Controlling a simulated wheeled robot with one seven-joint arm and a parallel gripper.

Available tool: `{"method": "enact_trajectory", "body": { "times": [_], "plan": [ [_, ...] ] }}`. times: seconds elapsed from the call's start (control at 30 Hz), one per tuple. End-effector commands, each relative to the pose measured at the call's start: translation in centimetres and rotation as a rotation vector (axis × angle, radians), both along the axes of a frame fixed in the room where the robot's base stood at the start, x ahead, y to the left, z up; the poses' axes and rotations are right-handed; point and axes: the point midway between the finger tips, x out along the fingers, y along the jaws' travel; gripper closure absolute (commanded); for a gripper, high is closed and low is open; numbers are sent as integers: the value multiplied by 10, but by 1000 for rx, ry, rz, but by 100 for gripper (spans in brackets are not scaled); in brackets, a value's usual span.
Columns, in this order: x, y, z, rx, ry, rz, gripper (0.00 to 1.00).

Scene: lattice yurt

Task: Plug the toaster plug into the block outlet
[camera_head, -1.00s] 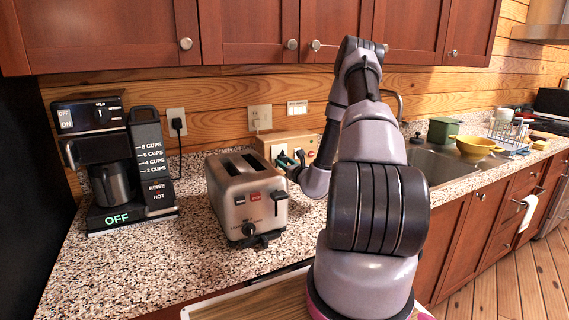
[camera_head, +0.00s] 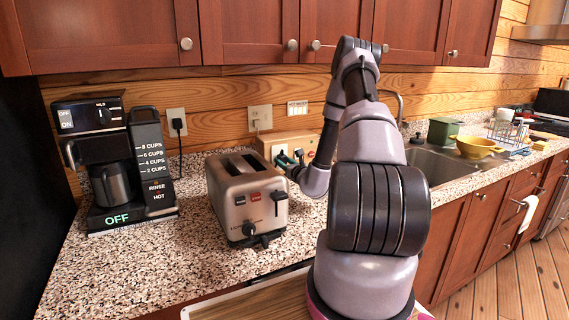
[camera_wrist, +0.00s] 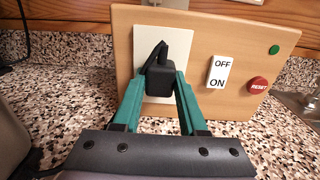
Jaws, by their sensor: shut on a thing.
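The black toaster plug (camera_wrist: 160,77) is between the green fingers of my gripper (camera_wrist: 155,88) in the wrist view. The plug is at the white outlet plate (camera_wrist: 185,50) on the wooden block (camera_wrist: 210,28). Its prongs are hidden, so I cannot tell whether they are in the slots. In the head view my gripper (camera_head: 286,161) is at the block (camera_head: 292,138), behind the toaster (camera_head: 246,195). The toaster is silver with two slots and stands on the counter. My gripper is shut on the plug.
The block also has an OFF/ON switch (camera_wrist: 218,72), a red RESET button (camera_wrist: 258,86) and a green button (camera_wrist: 274,49). A coffee maker (camera_head: 100,150) stands left of the toaster. The sink (camera_head: 440,165) is to the right. The speckled counter (camera_head: 150,270) is clear in front.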

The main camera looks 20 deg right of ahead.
Motion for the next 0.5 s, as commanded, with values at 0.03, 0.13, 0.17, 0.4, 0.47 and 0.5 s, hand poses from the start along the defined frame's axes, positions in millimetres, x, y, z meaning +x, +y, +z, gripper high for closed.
{"method": "enact_trajectory", "body": {
  "times": [0.03, 0.13, 0.17, 0.4, 0.47, 0.5],
  "plan": [
    [1, 0, 0, 0, 0, 0, 100],
    [3, 0, 0, -1, 0, 0, 55],
    [3, 0, 0, -1, 1, 0, 43],
    [2, 0, 0, 0, 1, 0, 24],
    [2, 0, 0, 0, 1, 0, 24],
    [2, 0, 0, 0, 1, 0, 24]
  ]
}}
